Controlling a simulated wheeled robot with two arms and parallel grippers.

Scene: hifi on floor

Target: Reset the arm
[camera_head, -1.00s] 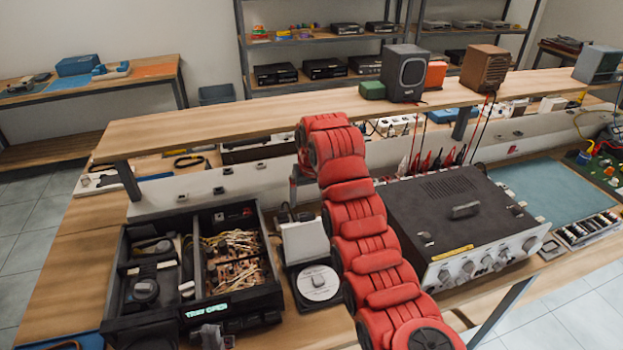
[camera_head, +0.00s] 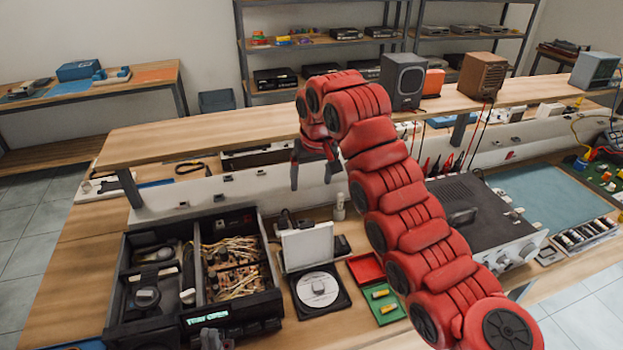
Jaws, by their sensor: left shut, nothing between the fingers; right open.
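My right arm, red and segmented, comes in from the lower right and bends over the bench. Its gripper (camera_head: 314,172) hangs down at the end, dark fingers apart and empty, above and behind the white box (camera_head: 307,245). My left gripper (camera_head: 211,340) shows only as a small dark tip at the bottom edge, in front of the open black hi-fi unit (camera_head: 117,300). It is shut and holds nothing that I can see; the rest of that arm is out of view.
A disc in a black case (camera_head: 335,307) and a red and green open box (camera_head: 383,303) lie mid-bench. A black amplifier (camera_head: 480,205) stands right, partly behind my arm. The raised shelf (camera_head: 210,130) carries a dark speaker (camera_head: 403,80) and a brown one (camera_head: 484,75).

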